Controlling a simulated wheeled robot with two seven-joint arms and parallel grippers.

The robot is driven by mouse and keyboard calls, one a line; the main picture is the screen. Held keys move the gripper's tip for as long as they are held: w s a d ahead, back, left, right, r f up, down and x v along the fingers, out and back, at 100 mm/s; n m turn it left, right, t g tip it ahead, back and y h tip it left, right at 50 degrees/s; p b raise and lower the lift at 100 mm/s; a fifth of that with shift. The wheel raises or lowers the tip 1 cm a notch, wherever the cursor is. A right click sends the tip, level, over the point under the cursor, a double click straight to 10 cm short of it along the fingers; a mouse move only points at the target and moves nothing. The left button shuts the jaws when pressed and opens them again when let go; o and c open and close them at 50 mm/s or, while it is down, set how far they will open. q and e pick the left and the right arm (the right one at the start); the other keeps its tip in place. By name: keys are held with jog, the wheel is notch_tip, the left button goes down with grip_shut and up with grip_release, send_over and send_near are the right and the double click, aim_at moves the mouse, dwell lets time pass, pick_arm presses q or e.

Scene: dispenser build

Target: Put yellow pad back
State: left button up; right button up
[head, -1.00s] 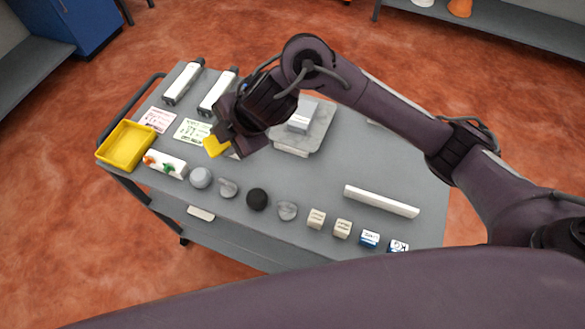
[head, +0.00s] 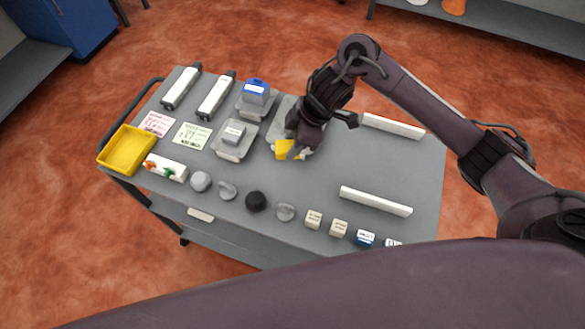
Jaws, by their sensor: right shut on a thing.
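My right gripper (head: 294,147) is shut on a yellow pad (head: 284,150), which shows in two small yellow patches at the fingertips. The gripper points down over a grey square plate (head: 275,133) right of the cart's middle. Gripper and wrist hide most of that plate and whatever is on it. I cannot tell whether the pad touches the plate. A similar plate with a grey-white block (head: 234,132) is to the left. Another, with a blue and white block (head: 256,92), is behind it. My left gripper is not in view.
A yellow tray (head: 126,150) is at the cart's left end, near pink and green cards (head: 192,134). Grey and black knobs (head: 256,201) and small cubes (head: 338,228) line the front edge. White bars (head: 376,201) lie at the right. The surface between knobs and plates is clear.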

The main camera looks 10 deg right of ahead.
notch_tip(320, 180, down, 9)
jog(key=b, duration=0.3)
jog(key=shift+f, duration=1.65)
jog(key=o, duration=0.9)
jog(key=p+v, duration=0.2)
jog(key=v, duration=1)
jog(key=shift+s, duration=0.1)
